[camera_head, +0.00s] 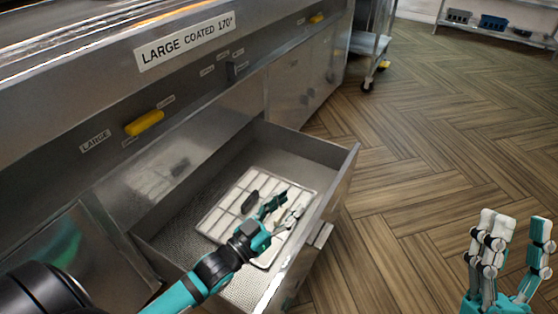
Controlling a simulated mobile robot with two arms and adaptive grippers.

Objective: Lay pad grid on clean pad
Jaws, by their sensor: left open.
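The pad grid (221,213) is a flat white frame with rectangular cells and a dark grip (250,202). It lies flat inside the open steel drawer (328,178). My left gripper (279,211) is open above the grid's right part, its fingers pointing away from me; I cannot tell whether it touches the grid. It hides some cells. My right gripper (513,243) is open and empty over the floor at the lower right. I cannot make out a separate clean pad under the grid.
The drawer's walls rise around the grid, and its textured floor (184,241) shows beside it. A steel counter with a yellow handle (144,123) and a "LARGE COATED 170°" label (185,41) stands behind. The wooden floor (430,130) at right is clear.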

